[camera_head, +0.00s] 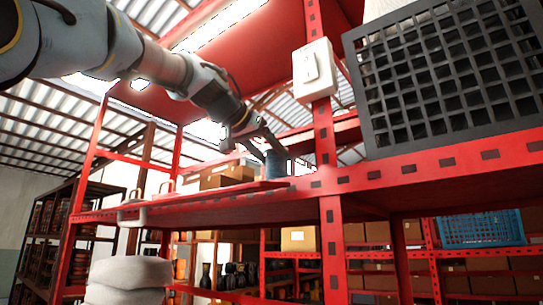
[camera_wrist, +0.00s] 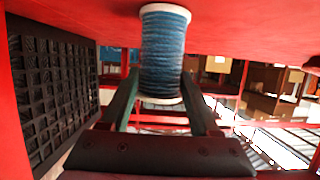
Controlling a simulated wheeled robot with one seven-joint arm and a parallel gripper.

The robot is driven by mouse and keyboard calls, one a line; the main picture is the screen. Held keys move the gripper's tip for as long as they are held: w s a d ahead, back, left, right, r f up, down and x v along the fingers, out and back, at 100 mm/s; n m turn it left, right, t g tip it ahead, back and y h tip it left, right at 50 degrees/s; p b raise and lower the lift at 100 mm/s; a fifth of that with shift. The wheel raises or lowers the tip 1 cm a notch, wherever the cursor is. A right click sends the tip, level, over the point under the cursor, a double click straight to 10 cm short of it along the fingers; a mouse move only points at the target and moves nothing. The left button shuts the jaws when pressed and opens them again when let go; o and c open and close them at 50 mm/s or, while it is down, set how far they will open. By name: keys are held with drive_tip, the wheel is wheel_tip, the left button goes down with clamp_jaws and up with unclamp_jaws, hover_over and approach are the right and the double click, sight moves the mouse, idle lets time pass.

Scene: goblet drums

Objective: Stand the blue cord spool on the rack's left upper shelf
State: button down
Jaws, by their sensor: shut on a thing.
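The blue cord spool (camera_head: 278,164) is between the fingers of my gripper (camera_head: 268,152), just above or on the rack's left upper shelf (camera_head: 210,206), close to the red upright. In the wrist view the blue spool (camera_wrist: 163,52) has pale end rims, and the two dark fingers of my gripper (camera_wrist: 160,88) are shut on its sides. Its far rim overlaps the red shelf surface (camera_wrist: 235,22). The spool looks about upright. I cannot tell whether it touches the shelf.
A black mesh crate (camera_head: 450,85) stands on the right upper shelf, beyond the upright with a white box (camera_head: 314,70). White sacks (camera_head: 128,280) are stacked below left.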

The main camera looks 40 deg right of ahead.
drive_tip(key=shift+f, duration=0.1)
drive_tip(key=c, duration=0.6)
unclamp_jaws()
drive_tip(key=shift+f, duration=0.1)
drive_tip(key=o, duration=0.5)
drive_tip(key=shift+r, duration=0.25)
drive_tip(key=shift+s+a, duration=0.1)
drive_tip(key=shift+a, duration=0.2)
drive_tip(key=b+v, duration=0.3)
drive_tip(key=v, duration=0.8)
drive_tip(key=shift+a+r+b, duration=0.15)
drive_tip(key=shift+r+b, duration=0.05)
drive_tip(key=shift+b, duration=0.15)
